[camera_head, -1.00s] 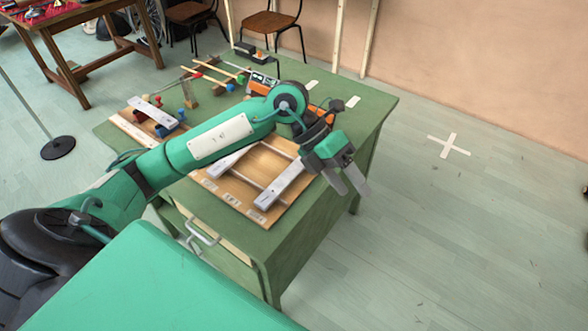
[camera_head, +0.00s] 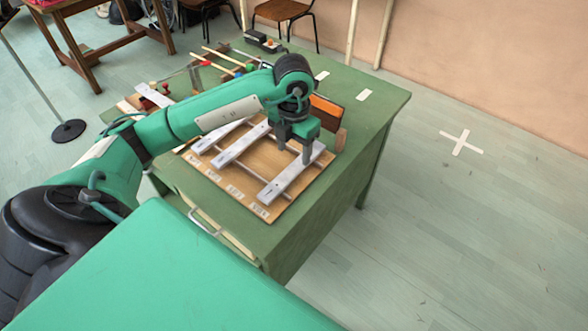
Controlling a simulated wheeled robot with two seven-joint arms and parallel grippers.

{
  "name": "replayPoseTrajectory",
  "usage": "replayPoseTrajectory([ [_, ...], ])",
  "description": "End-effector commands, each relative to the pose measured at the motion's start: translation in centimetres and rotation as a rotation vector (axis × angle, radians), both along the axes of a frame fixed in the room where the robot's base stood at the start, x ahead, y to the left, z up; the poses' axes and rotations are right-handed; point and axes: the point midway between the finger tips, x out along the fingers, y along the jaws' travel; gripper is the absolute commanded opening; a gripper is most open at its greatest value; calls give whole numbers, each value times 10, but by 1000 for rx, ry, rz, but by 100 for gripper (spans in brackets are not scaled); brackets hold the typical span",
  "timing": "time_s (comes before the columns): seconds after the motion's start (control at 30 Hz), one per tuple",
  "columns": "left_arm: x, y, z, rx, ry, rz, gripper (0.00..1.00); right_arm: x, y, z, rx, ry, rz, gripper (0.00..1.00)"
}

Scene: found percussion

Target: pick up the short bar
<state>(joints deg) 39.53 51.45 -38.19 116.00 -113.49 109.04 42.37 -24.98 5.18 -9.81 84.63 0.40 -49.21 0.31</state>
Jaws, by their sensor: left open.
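Several pale metal bars are in view, and I cannot tell for certain which is the short bar. On the wooden board (camera_head: 234,190), one bar (camera_head: 284,184) lies at the right end, a second bar (camera_head: 234,150) lies in the middle, and a third (camera_head: 208,140) is partly hidden behind my left arm. Another bar (camera_head: 152,95) lies at the left of the desk. My left gripper (camera_head: 294,153) is open and points down over the right part of the board, close to the right-hand bar's far end. It holds nothing that I can see. My right gripper is out of view.
The board rests on a green desk (camera_head: 375,110) with a handled drawer at the front. An orange and dark box (camera_head: 327,111) stands just behind the gripper. Wooden sticks (camera_head: 222,62) and small coloured things lie at the back left. The desk's right side is mostly clear.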

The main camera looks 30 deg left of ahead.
Motion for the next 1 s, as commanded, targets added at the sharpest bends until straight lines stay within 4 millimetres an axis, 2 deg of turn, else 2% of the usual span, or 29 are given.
replayPoseTrajectory([
  [0.23, 0, 0, -19, -1, 3, -1, 58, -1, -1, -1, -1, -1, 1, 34],
  [0.5, 2, 1, -56, -2, 3, -1, 58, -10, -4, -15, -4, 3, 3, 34],
  [0.8, 3, 2, -61, -1, -1, -1, 58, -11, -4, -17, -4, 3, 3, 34],
  [1.0, 3, 2, -61, -1, -1, -1, 19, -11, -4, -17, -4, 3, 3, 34],
])
